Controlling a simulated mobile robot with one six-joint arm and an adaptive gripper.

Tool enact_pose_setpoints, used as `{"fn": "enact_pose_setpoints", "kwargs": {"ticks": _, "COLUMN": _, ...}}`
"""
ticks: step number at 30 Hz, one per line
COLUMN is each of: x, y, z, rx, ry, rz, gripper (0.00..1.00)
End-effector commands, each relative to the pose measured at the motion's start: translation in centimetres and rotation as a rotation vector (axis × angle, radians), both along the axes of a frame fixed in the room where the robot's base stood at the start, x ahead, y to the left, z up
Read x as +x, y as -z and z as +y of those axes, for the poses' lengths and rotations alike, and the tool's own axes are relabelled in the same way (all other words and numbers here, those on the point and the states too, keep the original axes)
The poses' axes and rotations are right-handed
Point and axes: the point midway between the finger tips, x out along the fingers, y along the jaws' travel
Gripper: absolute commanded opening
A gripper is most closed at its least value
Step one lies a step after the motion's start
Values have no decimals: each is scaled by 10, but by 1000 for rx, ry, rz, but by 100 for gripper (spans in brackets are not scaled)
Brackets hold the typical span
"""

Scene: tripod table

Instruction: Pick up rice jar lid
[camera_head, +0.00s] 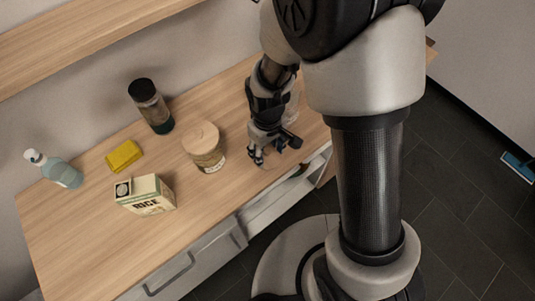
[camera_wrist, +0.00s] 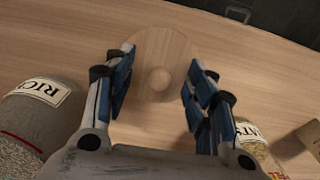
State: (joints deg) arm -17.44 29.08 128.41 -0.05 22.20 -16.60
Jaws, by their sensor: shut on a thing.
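A round pale wooden lid with a small knob (camera_wrist: 168,48) lies between my fingertips in the wrist view. My gripper (camera_wrist: 158,85) is shut on it, one blue-padded finger at each side of its rim. I cannot tell whether the lid touches the tabletop. In the head view my gripper (camera_head: 267,158) is low over the right front part of the table, and the lid is mostly hidden. The jar labelled RICE (camera_wrist: 40,120) is left of my gripper in the wrist view; its top is out of frame.
A wooden-lidded jar (camera_head: 205,158) stands left of my gripper. A drawer (camera_head: 270,208) at the table front appears partly open. The tabletop's front left is clear.

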Motion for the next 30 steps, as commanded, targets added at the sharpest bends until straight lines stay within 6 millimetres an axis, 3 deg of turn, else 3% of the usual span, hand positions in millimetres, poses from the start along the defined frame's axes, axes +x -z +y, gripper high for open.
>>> {"fn": "enact_pose_setpoints", "kwargs": {"ticks": 8, "x": -5, "y": 4, "z": -2, "rx": -5, "ry": 0, "rz": 13, "gripper": 26}}
{"fn": "enact_pose_setpoints", "kwargs": {"ticks": 10, "x": -5, "y": -1, "z": -2, "rx": -5, "ry": 0, "rz": 13, "gripper": 17}}
{"fn": "enact_pose_setpoints", "kwargs": {"ticks": 12, "x": -5, "y": -7, "z": -2, "rx": -4, "ry": 0, "rz": 12, "gripper": 0}}
{"fn": "enact_pose_setpoints", "kwargs": {"ticks": 14, "x": -4, "y": -17, "z": -2, "rx": -4, "ry": 0, "rz": 9, "gripper": 0}}
{"fn": "enact_pose_setpoints", "kwargs": {"ticks": 30, "x": -1, "y": -160, "z": 0, "rx": 0, "ry": 0, "rz": 1, "gripper": 0}}
